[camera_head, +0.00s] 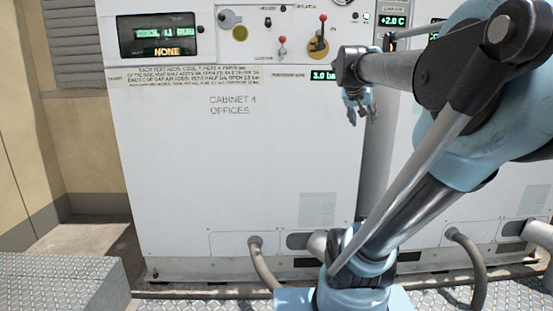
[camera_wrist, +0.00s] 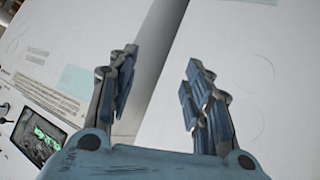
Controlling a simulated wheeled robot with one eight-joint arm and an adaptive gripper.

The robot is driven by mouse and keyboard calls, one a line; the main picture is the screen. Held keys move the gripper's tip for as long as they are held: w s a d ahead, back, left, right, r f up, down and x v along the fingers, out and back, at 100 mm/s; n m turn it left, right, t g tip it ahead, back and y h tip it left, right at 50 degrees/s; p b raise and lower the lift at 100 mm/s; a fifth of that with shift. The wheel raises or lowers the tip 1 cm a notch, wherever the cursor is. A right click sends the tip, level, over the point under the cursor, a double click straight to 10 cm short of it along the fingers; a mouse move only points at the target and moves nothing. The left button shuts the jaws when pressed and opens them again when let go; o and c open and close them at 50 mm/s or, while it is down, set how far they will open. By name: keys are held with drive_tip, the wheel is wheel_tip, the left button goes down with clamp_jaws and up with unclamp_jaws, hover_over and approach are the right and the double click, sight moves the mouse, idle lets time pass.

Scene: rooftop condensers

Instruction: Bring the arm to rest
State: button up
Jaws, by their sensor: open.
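My gripper (camera_head: 362,112) hangs at the end of my folded arm, in front of the right edge of the white cabinet marked "CABINET 4 OFFICES" (camera_head: 240,170). In the wrist view my gripper (camera_wrist: 160,90) has its two blue-padded fingers well apart, with nothing between them. Behind the fingers are white panels and a dark seam (camera_wrist: 165,65) between two cabinets. My arm covers much of the right cabinet (camera_head: 400,140) in the head view.
The cabinet's top panel has a display reading "NONE" (camera_head: 157,36), a red-tipped lever (camera_head: 282,46), another red-tipped lever on a yellow plate (camera_head: 318,45) and a "3.0" readout (camera_head: 323,75). Hoses (camera_head: 262,262) leave the cabinet bases. Metal tread plate (camera_head: 60,285) lies at lower left.

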drive_tip(key=s+a+f+n+g+y, duration=0.1)
drive_tip(key=s+a+f+g, duration=0.1)
drive_tip(key=s+f, duration=0.5)
drive_tip(key=s+a+f+n+g+y, duration=0.1)
drive_tip(key=s+a+f, duration=0.4)
drive_tip(key=f, duration=0.9)
drive_tip(key=s+a+f+n+g+y, duration=0.2)
drive_tip(key=s+a+f+g+y, duration=0.1)
drive_tip(key=s+f, duration=0.6)
drive_tip(key=shift+a+f, duration=0.65)
drive_tip(key=shift+f, duration=0.3)
drive_tip(key=shift+w, duration=0.1)
drive_tip(key=shift+s+r, duration=0.3)
drive_tip(key=shift+s, duration=0.15)
